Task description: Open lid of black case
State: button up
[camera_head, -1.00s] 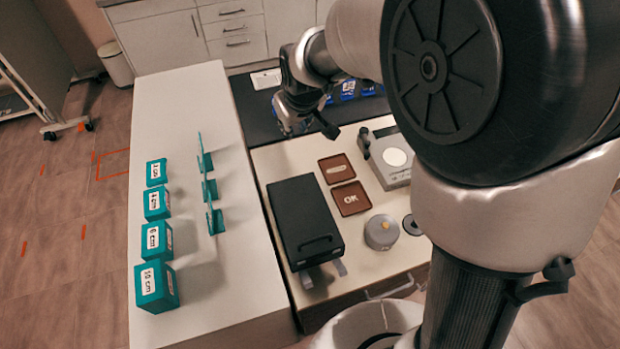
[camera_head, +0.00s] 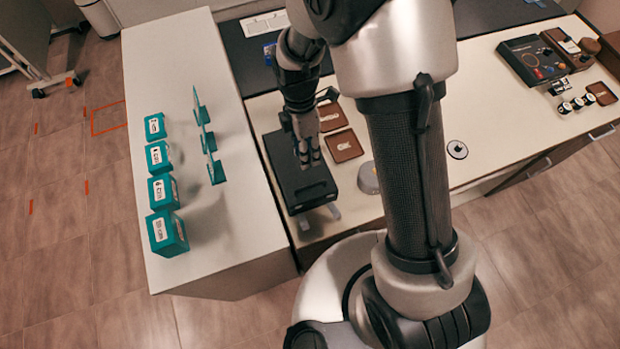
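The black case (camera_head: 287,178) lies on the cream worktop beside the long white table, with its lid down. Its handle edge faces the front of the worktop. My gripper (camera_head: 310,157) points down over the right part of the case, close to the lid. Its fingertips look near each other, but whether they are apart or touching the lid is too small to tell. My gripper and wrist hide part of the lid's upper right.
Several teal boxes (camera_head: 163,193) and a teal stand (camera_head: 208,142) are on the white table (camera_head: 240,215). Brown trays (camera_head: 344,146) and a grey round weight (camera_head: 368,178) sit right of the case. A black control box (camera_head: 533,61) stands at the far right.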

aim_at(311, 185)
jog(key=f, duration=0.4)
jog(key=s+f, duration=0.1)
jog(key=f, duration=0.3)
jog(key=s+f+b, duration=0.1)
jog(key=f, duration=0.3)
jog(key=shift+s+d+f, duration=0.15)
jog(key=shift+d, duration=0.2)
jog(key=shift+c, duration=0.5)
grip_shut()
